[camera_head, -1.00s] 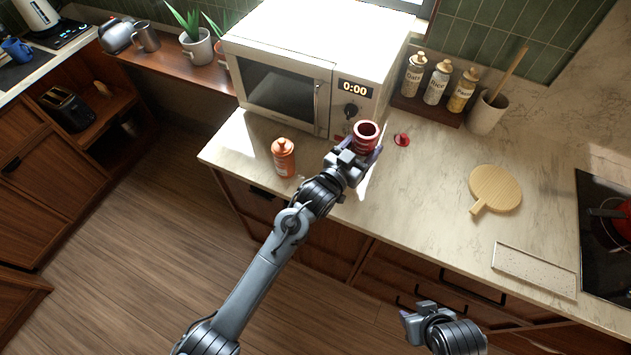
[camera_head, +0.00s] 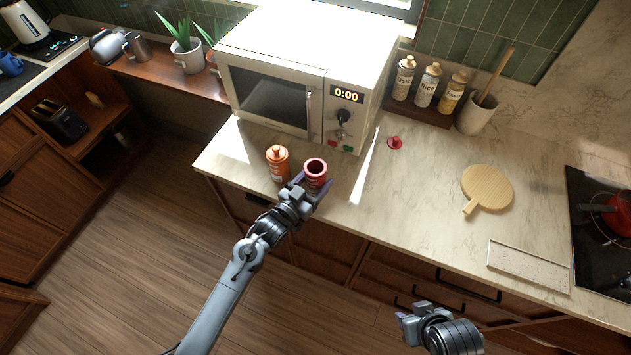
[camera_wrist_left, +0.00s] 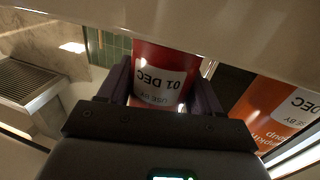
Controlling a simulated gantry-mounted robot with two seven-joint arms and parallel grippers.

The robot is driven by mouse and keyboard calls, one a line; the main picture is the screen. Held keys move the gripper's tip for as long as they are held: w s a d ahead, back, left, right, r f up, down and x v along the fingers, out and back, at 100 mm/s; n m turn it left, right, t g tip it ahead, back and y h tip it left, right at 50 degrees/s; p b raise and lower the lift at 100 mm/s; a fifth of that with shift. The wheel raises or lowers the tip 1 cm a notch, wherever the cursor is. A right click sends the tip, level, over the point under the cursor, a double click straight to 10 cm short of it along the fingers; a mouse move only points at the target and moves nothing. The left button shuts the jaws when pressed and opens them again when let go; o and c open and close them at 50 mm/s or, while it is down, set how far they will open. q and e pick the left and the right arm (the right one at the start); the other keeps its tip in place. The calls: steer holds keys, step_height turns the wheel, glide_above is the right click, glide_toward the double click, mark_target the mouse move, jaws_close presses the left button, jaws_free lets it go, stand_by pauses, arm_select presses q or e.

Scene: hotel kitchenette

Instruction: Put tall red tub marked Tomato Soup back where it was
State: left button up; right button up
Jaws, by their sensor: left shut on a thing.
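The tall red tub (camera_head: 315,172) is open at the top and shows a dark inside. My left gripper (camera_head: 312,187) is shut on it near the counter's front edge, in front of the microwave. In the left wrist view the red tub (camera_wrist_left: 165,72) sits between the two fingers, with a white label reading 01 DEC. Its Tomato Soup marking is not readable. I cannot tell whether its base touches the counter. A red lid (camera_head: 395,143) lies on the counter to the right. My right gripper (camera_head: 412,318) is low in front of the counter, its jaws unclear.
An orange tub (camera_head: 277,162), marked Pumpkin in the left wrist view (camera_wrist_left: 272,112), stands close left of the red tub. The microwave (camera_head: 300,85) is behind. A shelf with several bottles (camera_head: 428,86) and a round board (camera_head: 486,187) are right. Counter between lid and board is clear.

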arm_select(q)
steer(key=shift+f, duration=0.5)
steer(key=shift+f, duration=0.15)
steer(key=o, duration=1.2)
steer(key=shift+o, duration=0.2)
